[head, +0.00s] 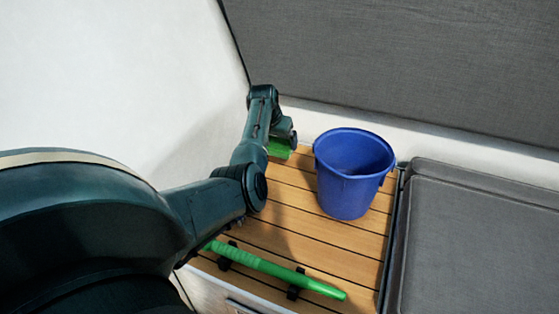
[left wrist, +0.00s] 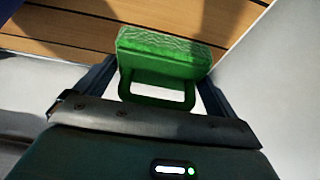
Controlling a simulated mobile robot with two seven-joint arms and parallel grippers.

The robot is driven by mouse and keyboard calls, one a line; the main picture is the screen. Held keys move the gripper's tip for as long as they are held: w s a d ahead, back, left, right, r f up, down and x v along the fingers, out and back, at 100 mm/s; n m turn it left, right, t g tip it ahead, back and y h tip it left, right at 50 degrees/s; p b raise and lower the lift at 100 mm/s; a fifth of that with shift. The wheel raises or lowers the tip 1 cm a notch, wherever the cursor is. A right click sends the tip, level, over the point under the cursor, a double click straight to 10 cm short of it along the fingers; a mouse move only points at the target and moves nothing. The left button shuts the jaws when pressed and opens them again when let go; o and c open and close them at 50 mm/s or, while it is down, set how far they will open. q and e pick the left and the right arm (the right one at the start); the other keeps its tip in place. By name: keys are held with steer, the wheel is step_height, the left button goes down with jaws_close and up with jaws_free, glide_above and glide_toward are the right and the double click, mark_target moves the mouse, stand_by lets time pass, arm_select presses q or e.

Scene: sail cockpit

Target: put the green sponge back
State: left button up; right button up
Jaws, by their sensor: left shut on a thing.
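The green sponge (head: 279,149) shows in the head view beside the far end of my left arm, over the back left part of the slatted wooden surface. In the left wrist view the sponge (left wrist: 165,52) is a green block with a loop-shaped handle. My left gripper (left wrist: 158,88) is shut on it, with a dark finger at each side of the handle. In the head view my left gripper (head: 284,138) partly covers the sponge. I cannot tell whether the sponge touches the wood. My right gripper is not in view.
A blue bucket (head: 347,190) stands on the slatted wood (head: 300,215), right of the sponge. A green rod-like thing (head: 275,268) lies in black clips at the front. Grey cushions (head: 480,240) are at the right. A white wall (head: 150,80) rises at the left.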

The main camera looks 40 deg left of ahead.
mark_target(277, 154)
arm_select(q)
step_height(277, 154, down, 3)
steer(key=shift+r+b, duration=0.15)
steer(key=shift+b, duration=0.15)
step_height(277, 154, down, 2)
steer(key=shift+f+b, duration=0.25)
steer(key=shift+b, duration=0.3)
steer(key=shift+f, duration=0.3)
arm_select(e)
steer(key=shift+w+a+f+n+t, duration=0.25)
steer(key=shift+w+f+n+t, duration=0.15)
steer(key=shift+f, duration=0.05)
arm_select(q)
steer(key=o, duration=0.6)
steer(key=shift+o, duration=0.2)
steer(key=shift+r, duration=0.1)
